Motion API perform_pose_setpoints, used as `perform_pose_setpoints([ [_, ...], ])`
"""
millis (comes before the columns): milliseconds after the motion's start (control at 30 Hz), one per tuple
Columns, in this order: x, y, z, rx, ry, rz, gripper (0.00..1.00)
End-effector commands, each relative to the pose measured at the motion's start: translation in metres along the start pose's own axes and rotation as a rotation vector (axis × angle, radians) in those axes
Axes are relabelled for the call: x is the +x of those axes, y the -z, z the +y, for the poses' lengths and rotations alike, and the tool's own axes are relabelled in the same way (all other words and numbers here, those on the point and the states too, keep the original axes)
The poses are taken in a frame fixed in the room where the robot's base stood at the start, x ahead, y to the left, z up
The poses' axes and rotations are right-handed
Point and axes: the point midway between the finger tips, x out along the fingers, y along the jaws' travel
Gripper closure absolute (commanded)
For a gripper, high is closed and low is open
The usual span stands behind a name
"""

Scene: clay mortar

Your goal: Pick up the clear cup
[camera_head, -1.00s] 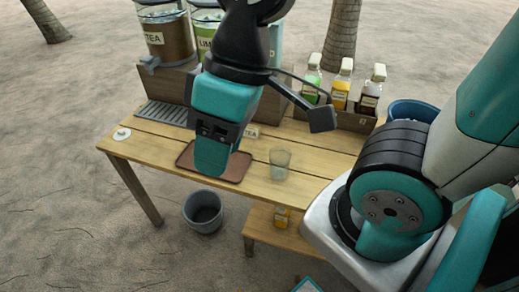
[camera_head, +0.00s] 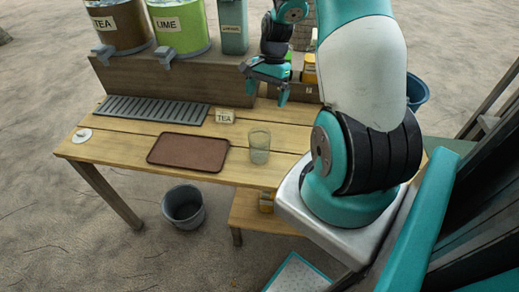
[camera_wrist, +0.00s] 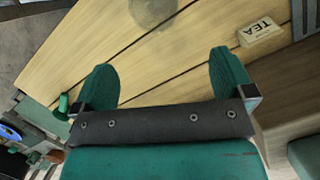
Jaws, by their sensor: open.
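The clear cup (camera_head: 259,147) stands upright on the wooden table, just right of the brown tray, in the head view. In the wrist view the cup (camera_wrist: 152,10) shows only in part, cut off by the top edge and beyond my fingertips. My gripper (camera_head: 268,86) is behind the cup and higher up, apart from it, near the wooden shelf at the table's back. In the wrist view my gripper (camera_wrist: 160,75) has its two teal fingers spread wide with nothing between them.
The brown tray (camera_head: 188,152), a grey drip grate (camera_head: 150,109) and a TEA sign (camera_head: 224,117) lie near the cup. TEA (camera_head: 122,28) and LIME (camera_head: 180,30) dispensers stand on the back shelf. A grey bucket (camera_head: 184,207) is on the ground in front.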

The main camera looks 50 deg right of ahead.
Motion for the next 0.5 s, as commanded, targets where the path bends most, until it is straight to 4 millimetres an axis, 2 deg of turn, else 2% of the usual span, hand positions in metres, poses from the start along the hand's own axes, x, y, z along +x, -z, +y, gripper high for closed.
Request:
perform_pose_setpoints([
  [300, 0.071, -0.003, 0.001, -0.005, -0.006, -0.005, 0.0],
  [500, 0.1, -0.003, 0.001, -0.007, -0.002, -0.001, 0.0],
])
